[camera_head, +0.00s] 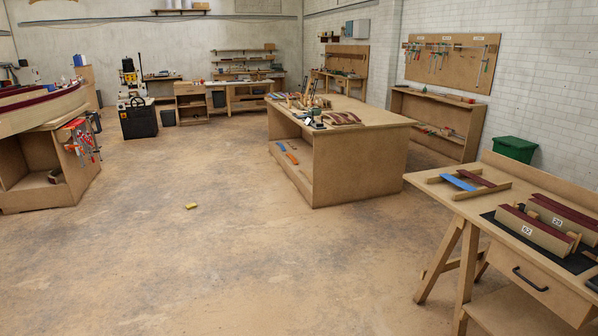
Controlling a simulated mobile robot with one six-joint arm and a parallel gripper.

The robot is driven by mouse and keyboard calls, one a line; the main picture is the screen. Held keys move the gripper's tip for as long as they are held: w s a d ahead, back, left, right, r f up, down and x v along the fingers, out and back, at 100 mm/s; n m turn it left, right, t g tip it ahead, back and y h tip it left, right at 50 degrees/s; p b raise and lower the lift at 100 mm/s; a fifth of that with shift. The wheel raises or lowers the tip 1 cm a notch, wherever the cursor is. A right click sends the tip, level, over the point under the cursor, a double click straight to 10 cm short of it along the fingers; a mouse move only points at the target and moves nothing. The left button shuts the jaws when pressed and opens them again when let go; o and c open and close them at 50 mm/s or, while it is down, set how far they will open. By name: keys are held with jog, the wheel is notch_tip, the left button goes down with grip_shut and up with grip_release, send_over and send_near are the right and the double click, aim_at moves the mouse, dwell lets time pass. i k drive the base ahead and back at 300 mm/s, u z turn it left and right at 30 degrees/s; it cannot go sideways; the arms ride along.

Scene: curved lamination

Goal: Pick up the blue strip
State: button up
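A flat blue strip (457,183) lies on the wooden workbench (420,180) at the right. It rests across light wooden bars, beside dark red strips (474,178). Another small blue piece (281,147) shows on the low shelf of the central bench, next to an orange one; I cannot tell what it is. My gripper is not in view.
The right workbench also carries wooden forms (535,231) with dark red strips on a black mat. Its splayed leg (437,265) reaches into the floor. A large central bench (360,160) stands behind. A small yellow object (191,206) lies on otherwise open floor.

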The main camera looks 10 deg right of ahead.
aim_at(456, 181)
jog(key=z, duration=0.1)
jog(key=i, duration=2.35)
jog(key=z, duration=0.5)
jog(key=i, duration=1.55)
jog(key=z, duration=0.25)
